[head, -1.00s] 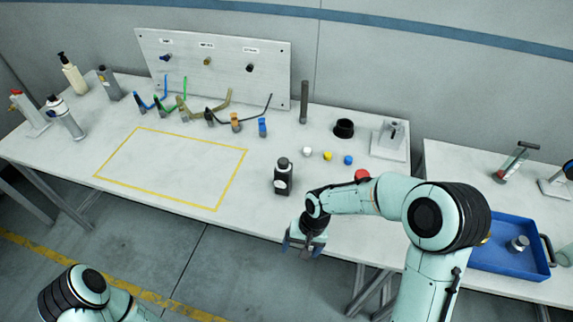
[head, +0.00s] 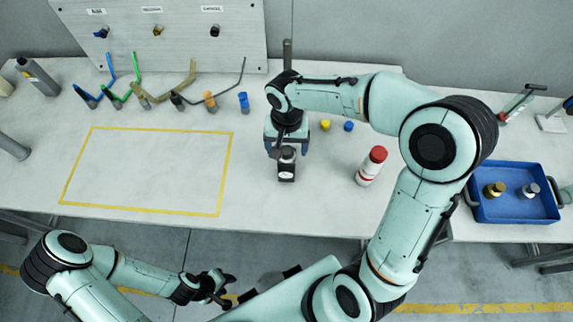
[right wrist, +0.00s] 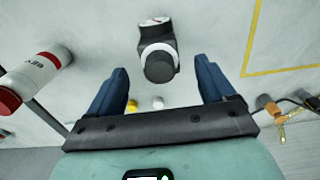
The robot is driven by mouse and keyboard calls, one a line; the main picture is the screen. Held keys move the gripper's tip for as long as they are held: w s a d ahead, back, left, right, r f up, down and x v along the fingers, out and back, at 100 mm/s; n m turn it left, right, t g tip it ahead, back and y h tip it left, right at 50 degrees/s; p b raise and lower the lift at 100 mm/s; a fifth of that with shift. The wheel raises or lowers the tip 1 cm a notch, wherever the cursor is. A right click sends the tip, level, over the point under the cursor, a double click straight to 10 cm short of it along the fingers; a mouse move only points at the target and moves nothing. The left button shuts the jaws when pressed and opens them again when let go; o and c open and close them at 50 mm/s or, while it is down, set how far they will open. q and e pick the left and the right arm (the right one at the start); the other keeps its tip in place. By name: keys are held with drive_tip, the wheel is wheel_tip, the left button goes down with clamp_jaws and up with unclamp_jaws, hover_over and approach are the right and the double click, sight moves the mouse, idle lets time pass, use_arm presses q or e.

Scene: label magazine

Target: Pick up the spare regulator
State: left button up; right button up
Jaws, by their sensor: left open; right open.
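The spare regulator appears to be the black block (head: 287,172) with a round black knob and a white dial, upright on the table in the middle of the head view. In the right wrist view this regulator (right wrist: 157,50) lies ahead of the fingertips, roughly centred between them. My right gripper (head: 286,143) is open, with its blue fingers just behind and above the regulator; nothing is held. In the right wrist view the right gripper (right wrist: 160,80) shows both fingers apart. My left gripper (head: 225,290) is open and empty, low in front of the table.
A red-capped white bottle (head: 371,166) stands right of the regulator. Yellow (head: 325,125) and blue (head: 348,126) caps lie behind it. Several hoses (head: 160,95) lie below the port panel (head: 165,35). The yellow-outlined area (head: 145,170) is empty. A blue tray (head: 515,212) holds two fittings.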

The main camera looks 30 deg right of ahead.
sight(287, 159)
drive_tip(key=shift+w+f, duration=0.15)
drive_tip(key=shift+f, duration=0.55)
drive_tip(key=f, duration=0.5)
drive_tip(key=shift+s, duration=0.2)
drive_tip(key=shift+c, duration=0.3)
drive_tip(key=c, duration=1.3)
drive_tip(key=shift+r, duration=0.15)
